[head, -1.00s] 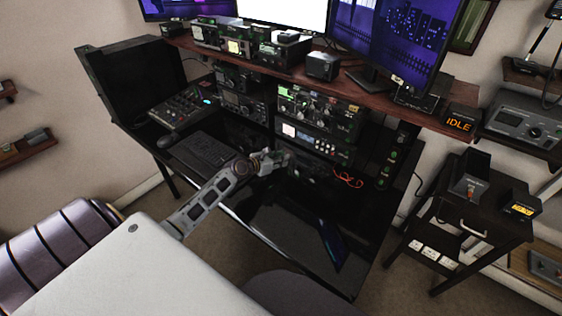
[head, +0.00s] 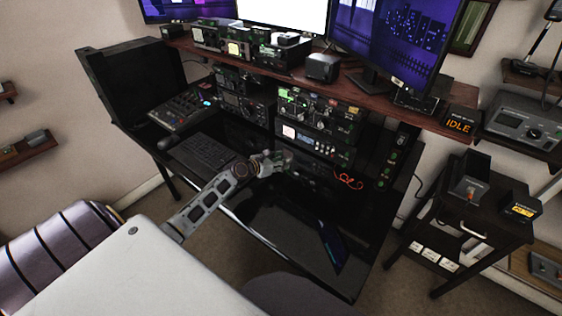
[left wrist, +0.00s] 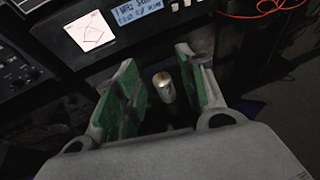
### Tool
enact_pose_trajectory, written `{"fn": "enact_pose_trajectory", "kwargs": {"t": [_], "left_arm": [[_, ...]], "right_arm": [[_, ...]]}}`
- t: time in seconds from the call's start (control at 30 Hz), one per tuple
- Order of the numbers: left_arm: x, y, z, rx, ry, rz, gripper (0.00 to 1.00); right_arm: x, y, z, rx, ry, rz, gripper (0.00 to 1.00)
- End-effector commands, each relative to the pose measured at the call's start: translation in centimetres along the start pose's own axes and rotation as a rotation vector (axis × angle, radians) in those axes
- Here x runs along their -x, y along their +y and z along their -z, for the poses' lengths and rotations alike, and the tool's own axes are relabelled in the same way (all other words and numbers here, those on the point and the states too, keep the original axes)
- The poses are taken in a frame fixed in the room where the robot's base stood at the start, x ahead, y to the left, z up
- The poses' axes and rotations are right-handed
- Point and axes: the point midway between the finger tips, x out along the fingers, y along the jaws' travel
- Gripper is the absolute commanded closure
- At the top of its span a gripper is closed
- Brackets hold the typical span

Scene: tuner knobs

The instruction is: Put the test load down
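My left gripper (head: 284,160) is over the glossy black desk, in front of the rack units. In the left wrist view its two green-padded fingers (left wrist: 160,88) are spread apart. A small silvery cylinder with a brownish top (left wrist: 164,88), which seems to be the test load, shows upright between them. Dark gaps show on both sides of it, so neither pad appears to touch it. Its base seems to be on or close to the dark desk surface, but I cannot tell for sure. In the head view the cylinder is too small to make out clearly. My right gripper is not in view.
A keyboard (head: 201,152) lies left of the gripper. The rack unit with a lit screen (head: 316,144) stands close behind, with a red cable (head: 348,182) to its right. The desk's front part (head: 285,225) is mostly clear. A side table (head: 478,205) stands at the right.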

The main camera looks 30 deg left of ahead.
Motion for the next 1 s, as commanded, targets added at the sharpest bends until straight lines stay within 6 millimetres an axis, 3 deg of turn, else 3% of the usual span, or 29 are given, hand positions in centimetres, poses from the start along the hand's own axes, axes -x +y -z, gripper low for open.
{"fn": "enact_pose_trajectory", "kwargs": {"t": [0.27,0.6,1.0], "left_arm": [[0.7,0.0,-0.2,0.001,0.000,0.000,0.60],[3.3,0.0,-0.2,-0.001,0.001,0.000,0.60],[6.6,0.0,-0.2,0.001,0.000,0.000,0.60]], "right_arm": [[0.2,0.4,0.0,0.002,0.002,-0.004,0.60],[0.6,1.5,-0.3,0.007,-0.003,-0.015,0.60],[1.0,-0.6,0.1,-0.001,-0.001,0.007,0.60]]}}
